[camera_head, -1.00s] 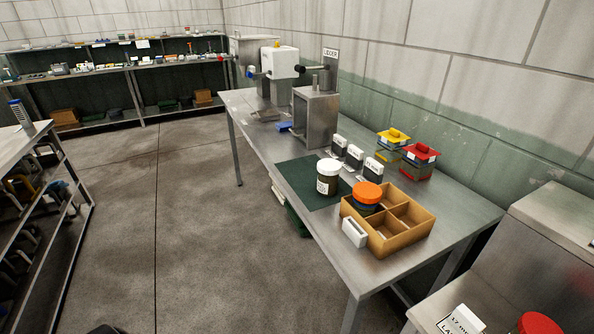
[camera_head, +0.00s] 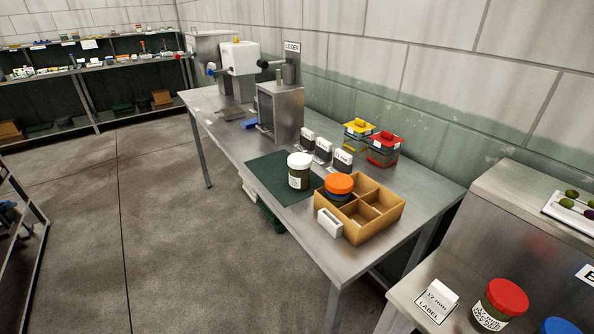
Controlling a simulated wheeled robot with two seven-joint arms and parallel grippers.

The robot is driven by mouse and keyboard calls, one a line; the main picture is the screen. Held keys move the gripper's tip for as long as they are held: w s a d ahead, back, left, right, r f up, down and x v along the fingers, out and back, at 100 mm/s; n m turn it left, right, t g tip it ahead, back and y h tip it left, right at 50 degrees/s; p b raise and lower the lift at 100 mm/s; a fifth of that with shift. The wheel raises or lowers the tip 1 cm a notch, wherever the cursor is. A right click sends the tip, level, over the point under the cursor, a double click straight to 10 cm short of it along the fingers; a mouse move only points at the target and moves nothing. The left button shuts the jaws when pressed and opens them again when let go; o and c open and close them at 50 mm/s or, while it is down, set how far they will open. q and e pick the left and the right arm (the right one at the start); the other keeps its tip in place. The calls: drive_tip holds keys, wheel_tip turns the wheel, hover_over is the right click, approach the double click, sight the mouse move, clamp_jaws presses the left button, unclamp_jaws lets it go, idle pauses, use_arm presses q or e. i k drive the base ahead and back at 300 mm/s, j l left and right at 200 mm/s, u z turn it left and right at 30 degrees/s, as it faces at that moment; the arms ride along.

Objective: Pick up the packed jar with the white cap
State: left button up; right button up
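The jar with the white cap (camera_head: 300,171) stands upright on a dark green mat (camera_head: 270,182) on the metal table. It has a white label and dark contents. Just to its right is a wooden divided box (camera_head: 384,226), with an orange-capped jar (camera_head: 339,187) in its left compartment. Neither of my grippers shows in the head view.
A small white block (camera_head: 330,223) is at the box's near left side. A red-capped jar (camera_head: 501,304) is on the right bench.

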sight(299, 163)
drive_tip(key=i+j+z, duration=0.1)
drive_tip(key=j, duration=0.3)
drive_tip(key=i+j+z, duration=0.1)
drive_tip(key=j, duration=0.3)
drive_tip(key=i+j+z, duration=0.15)
drive_tip(key=j, duration=0.3)
drive_tip(key=i+j+z, duration=0.1)
drive_tip(key=j, duration=0.35)
